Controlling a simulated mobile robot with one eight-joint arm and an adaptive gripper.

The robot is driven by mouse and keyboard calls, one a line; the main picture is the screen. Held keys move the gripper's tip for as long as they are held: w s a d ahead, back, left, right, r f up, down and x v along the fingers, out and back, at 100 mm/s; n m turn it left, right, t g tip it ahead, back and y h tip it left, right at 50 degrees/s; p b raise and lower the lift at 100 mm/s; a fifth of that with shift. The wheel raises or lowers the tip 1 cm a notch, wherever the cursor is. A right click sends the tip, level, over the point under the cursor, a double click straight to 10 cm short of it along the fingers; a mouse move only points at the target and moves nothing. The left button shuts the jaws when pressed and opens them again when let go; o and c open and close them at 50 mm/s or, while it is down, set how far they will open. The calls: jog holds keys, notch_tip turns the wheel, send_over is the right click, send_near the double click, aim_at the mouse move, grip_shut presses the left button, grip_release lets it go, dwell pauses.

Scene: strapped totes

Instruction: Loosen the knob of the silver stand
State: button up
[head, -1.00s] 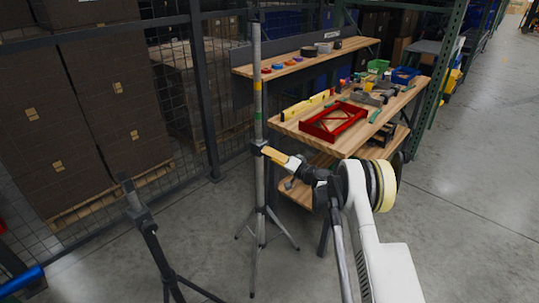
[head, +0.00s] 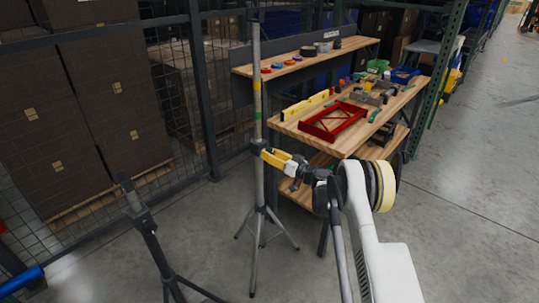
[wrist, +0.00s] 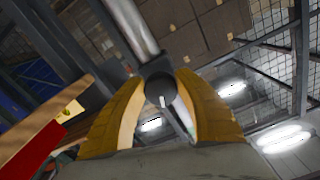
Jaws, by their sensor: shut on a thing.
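The silver stand (head: 259,180) stands upright on its tripod legs left of the workbench in the head view. Its pole also shows in the wrist view (wrist: 132,28), running up to a dark collar. The stand's knob (wrist: 160,90) is a dark round cap with a light mark on its face, between my two yellow fingers in the wrist view. My gripper (wrist: 160,84) is shut on the knob, one finger on each side. In the head view my gripper (head: 268,155) reaches the pole from the right at collar height and hides the knob.
A black stand (head: 148,225) stands at front left. The workbench (head: 345,148) behind my arm holds a red frame (head: 333,121), a yellow level (head: 307,105) and bins. A mesh fence (head: 203,90) and stacked brown boxes (head: 80,110) are behind left. Floor at right is clear.

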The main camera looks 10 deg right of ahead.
dwell(0.4)
jog(key=o, duration=1.2)
jog(key=v, duration=1.2)
